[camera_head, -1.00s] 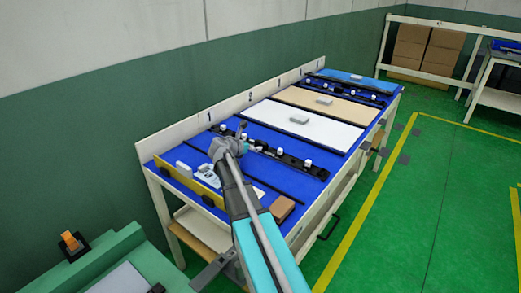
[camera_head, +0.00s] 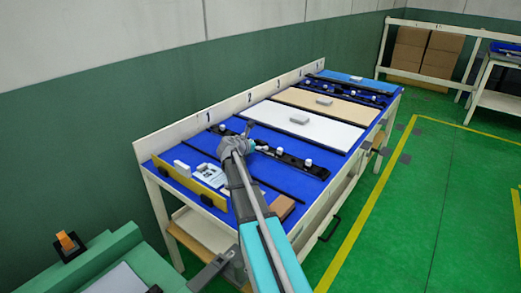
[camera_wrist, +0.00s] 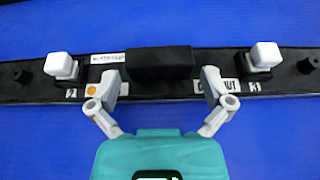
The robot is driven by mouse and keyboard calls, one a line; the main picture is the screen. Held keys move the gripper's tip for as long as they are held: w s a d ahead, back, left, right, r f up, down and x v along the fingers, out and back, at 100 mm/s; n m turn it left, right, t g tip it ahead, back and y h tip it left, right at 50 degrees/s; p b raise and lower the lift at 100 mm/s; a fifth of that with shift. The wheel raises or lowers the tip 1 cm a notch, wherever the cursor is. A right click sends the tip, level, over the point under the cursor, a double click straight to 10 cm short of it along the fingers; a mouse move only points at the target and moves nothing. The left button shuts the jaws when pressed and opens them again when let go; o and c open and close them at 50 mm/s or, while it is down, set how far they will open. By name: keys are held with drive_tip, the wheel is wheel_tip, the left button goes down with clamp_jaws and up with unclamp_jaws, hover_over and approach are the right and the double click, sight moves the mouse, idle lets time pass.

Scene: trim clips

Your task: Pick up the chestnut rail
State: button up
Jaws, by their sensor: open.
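A long black rail (camera_head: 290,160) lies on the blue table top, with white clips along it; I take it for the chestnut rail. In the wrist view, the rail (camera_wrist: 280,84) runs across the picture, with white-topped clips numbered 2 and 3 and a raised black block (camera_wrist: 161,62) between them. A partly hidden label on it ends in "UT". My gripper (camera_wrist: 161,80) is open, its fingers apart on either side of the block, not visibly touching it. In the head view, my gripper (camera_head: 247,137) is over the rail and hides part of it.
A thin dark strip (camera_head: 278,181) lies in front of the rail. A white panel (camera_head: 292,119) and a tan panel (camera_head: 330,103) lie beyond it. A yellow strip (camera_head: 195,187), small white parts (camera_head: 207,173) and a brown block (camera_head: 283,207) are at the near end.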

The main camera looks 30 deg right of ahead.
idle(0.5)
drive_tip(key=c, duration=1.1)
